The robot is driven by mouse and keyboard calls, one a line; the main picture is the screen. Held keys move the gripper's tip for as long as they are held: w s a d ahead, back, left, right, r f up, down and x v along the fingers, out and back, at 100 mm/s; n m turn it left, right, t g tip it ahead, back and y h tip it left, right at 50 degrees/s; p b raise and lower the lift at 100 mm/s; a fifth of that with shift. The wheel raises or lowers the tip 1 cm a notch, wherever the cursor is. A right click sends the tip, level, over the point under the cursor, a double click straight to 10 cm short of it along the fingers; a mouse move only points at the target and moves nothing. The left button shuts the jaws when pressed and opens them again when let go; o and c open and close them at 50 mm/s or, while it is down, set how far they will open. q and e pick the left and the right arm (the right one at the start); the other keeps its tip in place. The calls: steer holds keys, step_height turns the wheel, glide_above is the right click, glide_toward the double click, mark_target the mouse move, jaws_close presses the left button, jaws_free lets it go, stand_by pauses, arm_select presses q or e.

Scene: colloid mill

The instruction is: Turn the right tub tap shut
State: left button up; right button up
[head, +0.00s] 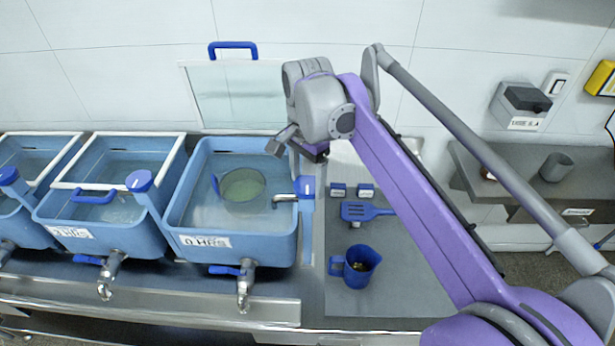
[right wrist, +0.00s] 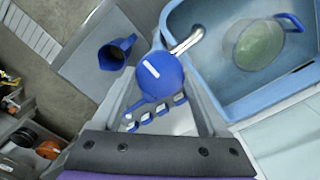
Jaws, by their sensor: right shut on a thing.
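The right tub (head: 230,245), labelled 0 HRS, is light blue and holds water. Its tap has a blue knob (head: 306,187) on a post at the tub's right edge and a metal spout (head: 284,198) over the water. In the right wrist view the round blue knob (right wrist: 160,75) carries a white bar, and its spout (right wrist: 187,41) points over the tub. My right gripper (head: 314,154) comes down from above and is shut on the knob. In the head view the exact contact is hard to see. My left gripper is not in view.
A drain tap (head: 244,285) is at the tub's front. More tubs (head: 100,232) stand left.

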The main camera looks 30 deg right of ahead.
mark_target(307, 184)
steer(key=shift+m, duration=0.3)
steer(key=o, duration=1.3)
steer(key=shift+c, duration=0.2)
steer(key=shift+r, duration=0.1)
step_height(307, 184, up, 11)
steer(key=shift+p, duration=0.45)
steer(key=s+a+f+n+t, duration=0.2)
steer(key=s+f+n, duration=0.2)
steer(key=f, duration=0.5)
steer(key=s+a+f+n+t, duration=0.2)
steer(key=s+f+n, duration=0.2)
steer(key=f, duration=0.5)
steer(key=s+a+f+n+t, duration=0.2)
steer(key=s+a+f+n, duration=0.1)
steer(key=f+n, duration=0.4)
steer(key=shift+s+f+n, duration=0.3)
steer(key=shift+s+f, duration=0.4)
steer(key=shift+f, duration=0.2)
